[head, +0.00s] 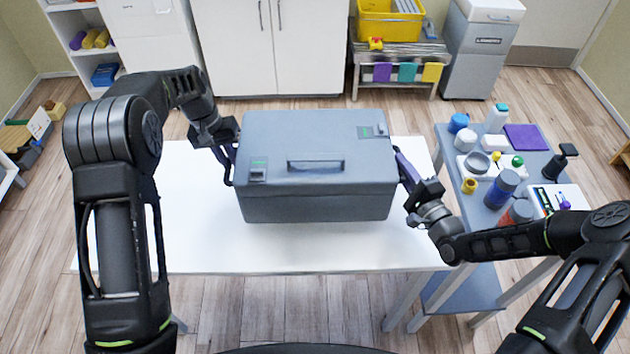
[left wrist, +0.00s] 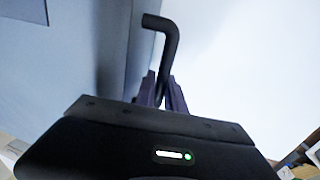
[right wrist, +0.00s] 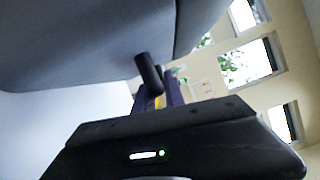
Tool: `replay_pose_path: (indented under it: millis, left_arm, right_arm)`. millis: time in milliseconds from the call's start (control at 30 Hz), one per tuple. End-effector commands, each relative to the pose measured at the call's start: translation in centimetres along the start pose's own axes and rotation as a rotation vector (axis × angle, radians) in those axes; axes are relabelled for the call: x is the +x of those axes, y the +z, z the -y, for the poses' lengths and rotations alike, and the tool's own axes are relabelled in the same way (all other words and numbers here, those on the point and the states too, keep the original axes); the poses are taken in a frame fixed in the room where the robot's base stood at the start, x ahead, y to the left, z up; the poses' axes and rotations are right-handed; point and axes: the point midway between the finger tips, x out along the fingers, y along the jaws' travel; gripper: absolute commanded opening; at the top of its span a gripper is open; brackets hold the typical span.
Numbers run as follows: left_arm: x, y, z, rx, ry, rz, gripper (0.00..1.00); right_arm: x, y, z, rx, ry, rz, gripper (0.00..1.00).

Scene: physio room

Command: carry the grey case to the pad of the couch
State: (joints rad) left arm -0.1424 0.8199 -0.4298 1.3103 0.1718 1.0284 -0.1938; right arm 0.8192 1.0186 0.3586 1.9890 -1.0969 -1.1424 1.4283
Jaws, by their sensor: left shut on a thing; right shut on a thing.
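The grey case (head: 318,195), a wide box with a lid, a top handle and two latches, is level over a white table. I cannot tell whether its base touches the table. My left gripper (head: 229,160) is shut on a black side handle at the case's left; the bent handle (left wrist: 167,40) shows in the left wrist view. My right gripper (head: 403,165) is shut on the matching handle (right wrist: 148,70) at the right side, mostly hidden in the head view. I see nothing that is clearly the couch or its pad.
The white table (head: 290,250) is bare around the case. A grey-blue trolley (head: 450,165) with bottles, tubs and a purple pad stands close on the right. Behind are a white cabinet (head: 275,50), a low rack with a yellow crate (head: 388,22) and a grey bin (head: 478,50).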

Motion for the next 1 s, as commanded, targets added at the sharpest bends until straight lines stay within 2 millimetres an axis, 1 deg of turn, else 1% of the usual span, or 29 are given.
replay_pose_path:
  millis: [33,100,867,1000]
  left_arm:
    - [-0.54,-0.11,-0.06,0.0,0.0,-0.004,0.0]
    - [-0.59,-0.11,-0.07,0.0,0.0,-0.004,0.0]
    - [-0.52,-0.1,-0.05,0.0,0.0,-0.004,0.0]
    - [0.25,-0.09,0.1,0.0,0.0,-0.003,0.0]
  right_arm:
    - [0.08,0.12,0.56,0.0,-0.004,0.002,0.0]
    - [0.09,0.13,0.62,0.0,-0.004,0.002,0.0]
    - [0.09,0.12,0.57,-0.001,-0.004,0.002,0.0]
    - [0.03,-0.01,-0.2,-0.001,-0.004,0.002,0.0]
